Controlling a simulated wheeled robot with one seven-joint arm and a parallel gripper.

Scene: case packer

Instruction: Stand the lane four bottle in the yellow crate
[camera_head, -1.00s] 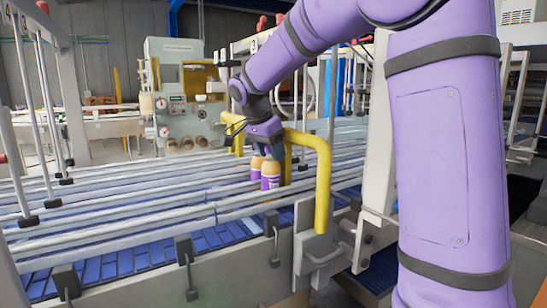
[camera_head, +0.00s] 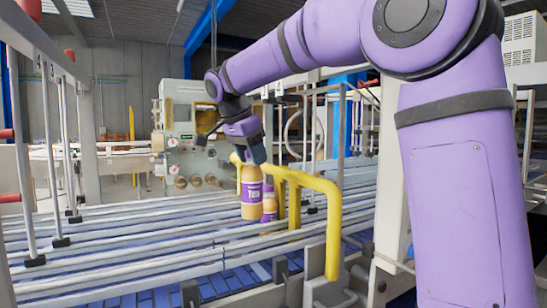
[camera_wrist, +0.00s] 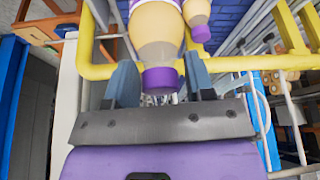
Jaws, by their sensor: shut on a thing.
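My gripper (camera_head: 254,156) is shut on a bottle (camera_head: 251,198) with a purple label and cap and an orange-tan body. The bottle hangs about upright below the gripper, above the conveyor rails, beside a yellow tube frame. In the wrist view its purple cap (camera_wrist: 160,79) is between the two fingers. I cannot make out the yellow crate in either view.
The yellow tube frame (camera_head: 331,225) stands close to the right of the held bottle. Long metal rails (camera_head: 130,238) run over the blue conveyor (camera_head: 150,298). Hanging rods and posts (camera_head: 55,150) stand at left. A grey machine (camera_head: 185,125) stands behind.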

